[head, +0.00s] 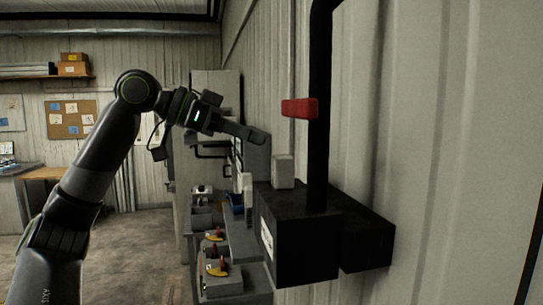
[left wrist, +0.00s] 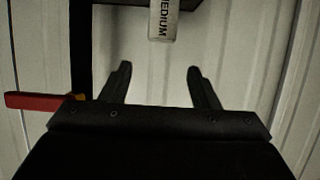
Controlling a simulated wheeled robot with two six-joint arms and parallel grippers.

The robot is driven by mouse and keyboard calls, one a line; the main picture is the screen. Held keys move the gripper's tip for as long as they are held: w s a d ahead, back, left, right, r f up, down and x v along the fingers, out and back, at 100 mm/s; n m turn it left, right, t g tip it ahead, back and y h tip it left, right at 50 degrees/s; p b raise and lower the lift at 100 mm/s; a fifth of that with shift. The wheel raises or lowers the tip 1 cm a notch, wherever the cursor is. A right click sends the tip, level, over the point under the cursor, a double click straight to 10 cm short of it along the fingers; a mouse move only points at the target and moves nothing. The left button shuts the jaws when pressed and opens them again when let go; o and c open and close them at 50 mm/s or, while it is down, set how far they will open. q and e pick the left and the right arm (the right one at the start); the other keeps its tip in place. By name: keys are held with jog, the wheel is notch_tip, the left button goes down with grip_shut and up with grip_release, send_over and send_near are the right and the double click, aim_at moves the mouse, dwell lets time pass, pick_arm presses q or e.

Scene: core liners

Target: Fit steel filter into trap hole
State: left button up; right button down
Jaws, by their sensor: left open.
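A pale grey block (head: 283,171), which may be the steel filter, stands upright at the top of a black box (head: 305,238) on the wall. I cannot tell whether it sits on the box or in a hole; no trap hole shows clearly. In the left wrist view a pale block marked "MEDIUM" (left wrist: 163,22), apparently the same one, is beyond the fingertips. My left gripper (head: 257,137) is above and left of the block in the head view. Its fingers (left wrist: 158,70) are open, with nothing between them. My right gripper is not in view.
A black pipe (head: 320,90) rises from the box, with a red handle (head: 300,107) beside it. The handle shows left of my fingers in the left wrist view (left wrist: 37,101). Grey units with yellow and red parts (head: 217,268) stand lower left. The floor left is clear.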

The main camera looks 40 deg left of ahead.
pick_arm(q)
jog(key=shift+b+v, duration=0.5)
jog(key=shift+v, duration=1.85)
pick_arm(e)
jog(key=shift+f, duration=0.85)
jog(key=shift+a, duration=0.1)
